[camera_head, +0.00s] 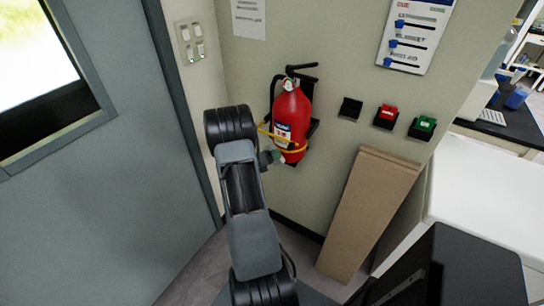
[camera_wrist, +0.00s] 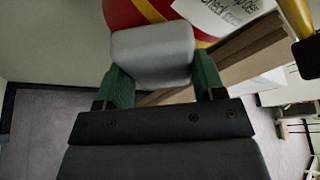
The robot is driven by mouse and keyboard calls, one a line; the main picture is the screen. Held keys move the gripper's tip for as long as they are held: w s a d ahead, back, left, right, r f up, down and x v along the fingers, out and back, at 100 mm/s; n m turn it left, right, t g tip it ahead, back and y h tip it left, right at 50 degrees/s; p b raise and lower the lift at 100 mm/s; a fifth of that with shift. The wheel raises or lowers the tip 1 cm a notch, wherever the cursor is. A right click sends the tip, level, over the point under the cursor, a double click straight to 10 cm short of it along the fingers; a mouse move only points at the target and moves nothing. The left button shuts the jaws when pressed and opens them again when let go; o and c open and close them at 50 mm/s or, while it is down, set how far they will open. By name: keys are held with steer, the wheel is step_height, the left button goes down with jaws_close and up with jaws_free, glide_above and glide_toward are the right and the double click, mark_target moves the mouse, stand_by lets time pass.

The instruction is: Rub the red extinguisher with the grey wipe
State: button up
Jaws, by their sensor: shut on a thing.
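The red extinguisher (camera_head: 292,112) hangs upright on the wall, with a black handle at its top, a label and a yellow band. Its red body (camera_wrist: 122,14) also shows at the top of the wrist view. My gripper (camera_wrist: 160,76) is shut on the grey wipe (camera_wrist: 153,50), a pale block held between its green fingers. The wipe's far edge overlaps the extinguisher in the wrist view; I cannot tell whether they touch. In the head view my gripper (camera_head: 274,157) is at the extinguisher's lower left side, and the wipe is hard to make out.
A brown board (camera_head: 366,215) leans on the wall to the right. Red (camera_head: 387,115) and green (camera_head: 424,126) items sit in wall holders beside an empty-looking black one (camera_head: 350,108). A grey door (camera_head: 95,190) stands at left, a white counter (camera_head: 490,190) at right.

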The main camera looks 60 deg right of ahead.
steer(key=shift+a+p, duration=0.3)
steer(key=shift+a, duration=2.35)
steer(key=shift+a, duration=0.1)
steer(key=shift+a, duration=1.45)
steer(key=shift+w, duration=0.15)
